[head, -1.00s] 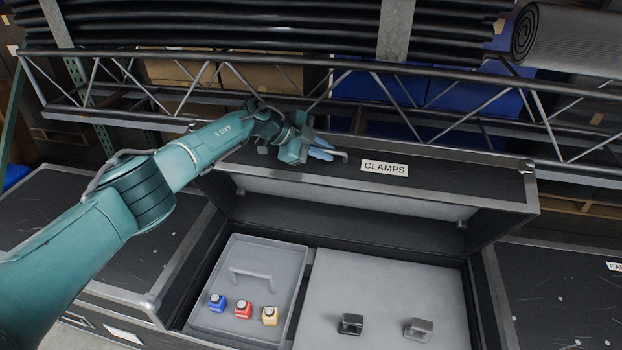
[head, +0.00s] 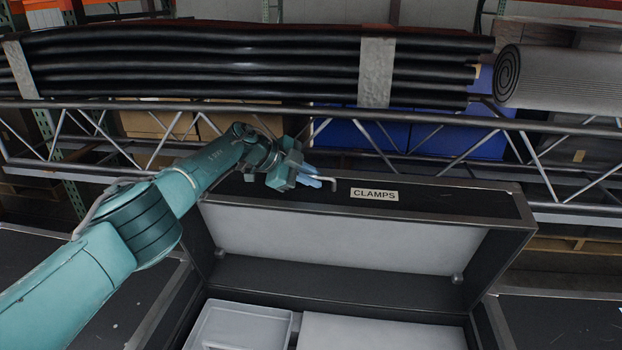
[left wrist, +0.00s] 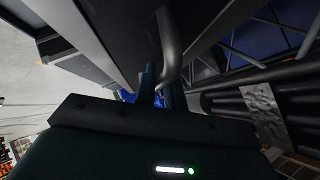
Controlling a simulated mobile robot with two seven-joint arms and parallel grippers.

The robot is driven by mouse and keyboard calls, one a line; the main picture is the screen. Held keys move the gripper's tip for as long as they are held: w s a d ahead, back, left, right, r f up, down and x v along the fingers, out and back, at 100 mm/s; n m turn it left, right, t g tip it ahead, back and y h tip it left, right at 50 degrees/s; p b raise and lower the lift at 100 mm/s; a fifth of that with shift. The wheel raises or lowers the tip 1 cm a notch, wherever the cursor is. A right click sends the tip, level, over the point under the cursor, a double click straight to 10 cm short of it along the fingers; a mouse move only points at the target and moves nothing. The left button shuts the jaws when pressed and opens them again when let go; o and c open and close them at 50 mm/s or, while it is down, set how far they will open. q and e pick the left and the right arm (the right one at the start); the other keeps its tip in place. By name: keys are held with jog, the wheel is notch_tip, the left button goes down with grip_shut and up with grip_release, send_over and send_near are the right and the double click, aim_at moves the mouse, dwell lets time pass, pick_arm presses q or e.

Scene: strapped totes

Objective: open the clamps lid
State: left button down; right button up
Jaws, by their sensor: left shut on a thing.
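The black case lid labelled CLAMPS (head: 470,204) stands raised at a steep tilt, its pale grey lining (head: 340,238) facing me in the head view. My left gripper (head: 318,182) is at the lid's upper edge, left of the white label (head: 374,195). It is shut on the metal lid handle (head: 334,185). The handle (left wrist: 168,45) also shows between the dark fingers in the left wrist view. The right gripper is not in view.
Inside the open case are a grey tray (head: 240,322) at the left and a pale panel (head: 380,332) at the right. A metal truss (head: 440,122) carrying black pipes (head: 250,60) and a rolled mat (head: 560,78) runs behind the lid.

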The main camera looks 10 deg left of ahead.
pick_arm(q)
jog(key=shift+s+f, duration=0.1)
jog(key=shift+f, duration=0.2)
jog(key=c, duration=1.5)
grip_release()
jog(key=shift+r, duration=0.1)
jog(key=shift+r, duration=0.15)
